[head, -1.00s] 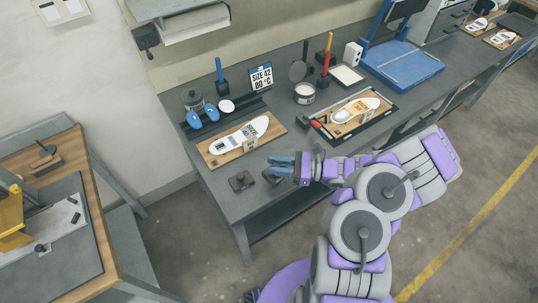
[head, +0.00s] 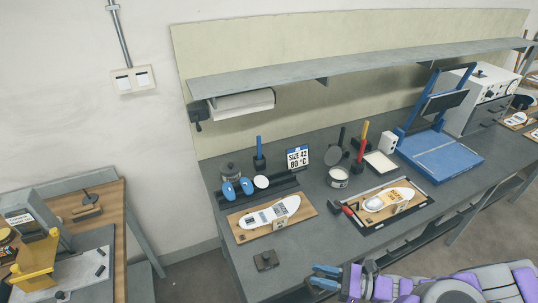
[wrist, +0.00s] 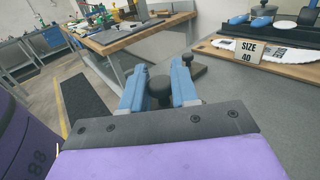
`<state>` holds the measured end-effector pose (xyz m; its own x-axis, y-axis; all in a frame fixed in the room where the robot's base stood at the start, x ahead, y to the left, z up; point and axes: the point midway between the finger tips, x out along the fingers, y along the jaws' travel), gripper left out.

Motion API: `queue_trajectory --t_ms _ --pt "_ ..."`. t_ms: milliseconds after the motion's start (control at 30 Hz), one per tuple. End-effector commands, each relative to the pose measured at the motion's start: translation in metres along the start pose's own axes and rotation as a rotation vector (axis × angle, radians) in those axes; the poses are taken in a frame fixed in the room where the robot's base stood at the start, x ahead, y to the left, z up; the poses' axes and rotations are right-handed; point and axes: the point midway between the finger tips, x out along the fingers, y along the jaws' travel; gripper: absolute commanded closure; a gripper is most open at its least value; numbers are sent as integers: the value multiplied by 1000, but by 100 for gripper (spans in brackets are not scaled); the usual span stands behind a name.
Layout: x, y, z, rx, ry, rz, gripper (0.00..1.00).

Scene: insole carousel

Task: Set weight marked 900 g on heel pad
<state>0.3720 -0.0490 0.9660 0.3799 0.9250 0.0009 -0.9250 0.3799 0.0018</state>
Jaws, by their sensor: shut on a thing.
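My gripper (head: 316,275) has blue fingers and is at the bottom of the head view, by the front edge of the bench. In the wrist view my gripper (wrist: 160,78) is shut on a dark weight with a round knob (wrist: 159,88); its marking cannot be read. Another dark weight (head: 265,260) stands on the bench left of the gripper. A white insole (head: 272,214) with dark print lies on a wooden board (head: 242,236) behind them; a card there reads SIZE 40 (wrist: 247,51) in the wrist view. I cannot tell which patch is the heel pad.
A second insole (head: 390,199) lies in a black-edged tray to the right, with a red-handled tool (head: 347,209) beside it. A shelf (head: 300,82) hangs above the bench.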

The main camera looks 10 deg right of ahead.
Motion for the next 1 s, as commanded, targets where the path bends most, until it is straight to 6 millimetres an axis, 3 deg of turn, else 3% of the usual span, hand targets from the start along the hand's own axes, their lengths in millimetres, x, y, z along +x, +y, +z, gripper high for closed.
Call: queue_trajectory --t_ms 267,600,800,1000 --pt "27 -54 18 -6 -2 -50 100" --pt "84 -138 75 -8 -3 -160 100" --pt "112 -167 109 -4 -4 -208 100" --pt "124 -178 125 -3 -5 -228 100"
